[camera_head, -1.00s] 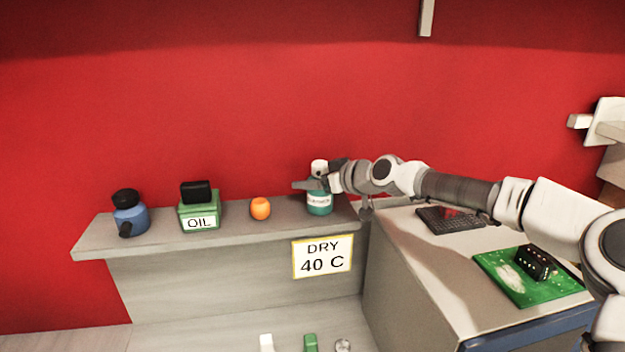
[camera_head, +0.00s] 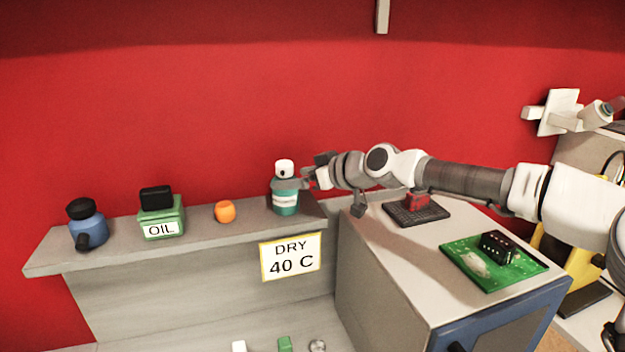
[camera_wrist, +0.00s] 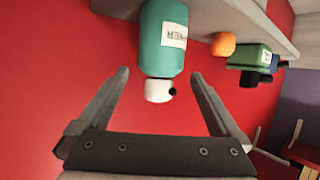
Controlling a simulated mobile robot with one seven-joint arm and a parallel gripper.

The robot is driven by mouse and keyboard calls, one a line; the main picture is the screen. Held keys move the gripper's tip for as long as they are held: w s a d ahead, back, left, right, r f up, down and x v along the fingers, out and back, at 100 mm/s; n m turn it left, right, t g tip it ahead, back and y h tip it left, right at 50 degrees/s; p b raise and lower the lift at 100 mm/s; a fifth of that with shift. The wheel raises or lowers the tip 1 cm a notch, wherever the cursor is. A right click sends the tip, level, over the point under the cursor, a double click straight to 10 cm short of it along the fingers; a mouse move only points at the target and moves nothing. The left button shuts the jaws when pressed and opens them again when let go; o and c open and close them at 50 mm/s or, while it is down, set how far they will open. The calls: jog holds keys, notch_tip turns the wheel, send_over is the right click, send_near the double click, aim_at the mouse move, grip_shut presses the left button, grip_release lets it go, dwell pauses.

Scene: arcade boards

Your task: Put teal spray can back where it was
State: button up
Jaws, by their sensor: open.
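The teal spray can (camera_head: 285,197) stands upright at the right end of the grey shelf, with a white cap and a white label. It also shows in the wrist view (camera_wrist: 164,45), ahead of my gripper. My gripper (camera_head: 303,178) is at the can's right side, at about the height of its upper part. In the wrist view my gripper's two fingers (camera_wrist: 160,85) are spread wide. The can's white cap reaches between the fingertips with a gap on each side, and nothing is gripped.
On the shelf (camera_head: 250,224), left of the can, are an orange ball (camera_head: 225,212), a green oil can (camera_head: 161,220) and a blue bottle (camera_head: 88,230). A cabinet (camera_head: 385,255) on the right bears a green circuit board (camera_head: 475,275) and a dark grid tray (camera_head: 430,214).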

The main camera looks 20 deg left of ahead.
jog(key=shift+b+v, duration=0.4)
jog(key=shift+v, duration=2.3)
jog(key=shift+s, duration=0.1)
